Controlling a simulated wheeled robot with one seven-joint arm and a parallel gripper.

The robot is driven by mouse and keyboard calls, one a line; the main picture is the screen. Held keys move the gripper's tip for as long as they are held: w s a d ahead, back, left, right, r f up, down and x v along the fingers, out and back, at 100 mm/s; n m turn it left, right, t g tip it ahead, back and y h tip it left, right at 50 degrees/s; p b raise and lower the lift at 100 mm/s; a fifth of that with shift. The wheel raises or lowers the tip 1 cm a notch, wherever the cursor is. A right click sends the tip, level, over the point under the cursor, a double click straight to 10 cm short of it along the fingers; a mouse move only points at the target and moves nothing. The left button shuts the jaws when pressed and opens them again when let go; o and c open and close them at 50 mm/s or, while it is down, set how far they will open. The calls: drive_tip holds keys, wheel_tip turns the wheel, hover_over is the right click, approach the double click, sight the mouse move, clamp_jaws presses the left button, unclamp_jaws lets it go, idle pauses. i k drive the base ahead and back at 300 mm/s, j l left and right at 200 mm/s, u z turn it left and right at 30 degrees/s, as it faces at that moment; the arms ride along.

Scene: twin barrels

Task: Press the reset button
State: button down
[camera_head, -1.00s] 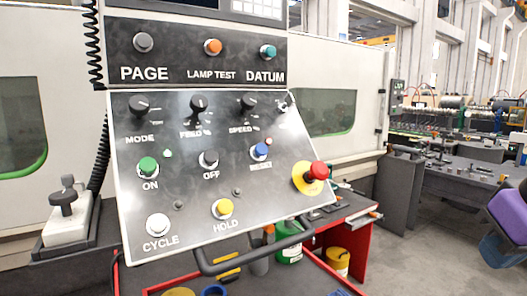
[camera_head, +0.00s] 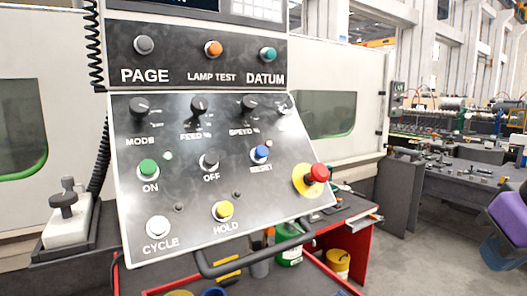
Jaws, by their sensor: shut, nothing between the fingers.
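The reset button is a blue round push button (camera_head: 261,152) on the sloped dark control panel (camera_head: 220,180), right of the middle. The small label under it is blurred but appears to read RESET. Nothing touches or covers the button. My gripper's fingers do not show in this view.
A red emergency stop (camera_head: 318,172) on a yellow base sticks out right of the reset button. Black knobs (camera_head: 249,103) stand above it. A black handle bar (camera_head: 255,258) runs along the panel's lower edge. A red cart (camera_head: 350,245) holds bottles below. Open floor shows at right.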

sight(261, 152)
drive_tip(key=j+z, duration=0.15)
drive_tip(key=j, duration=0.35)
drive_tip(key=k+j, duration=0.1)
drive_tip(key=j, duration=0.15)
drive_tip(key=k+j, duration=0.15)
drive_tip(key=j, duration=0.15)
drive_tip(key=k+j, duration=0.1)
drive_tip(key=j, duration=0.15)
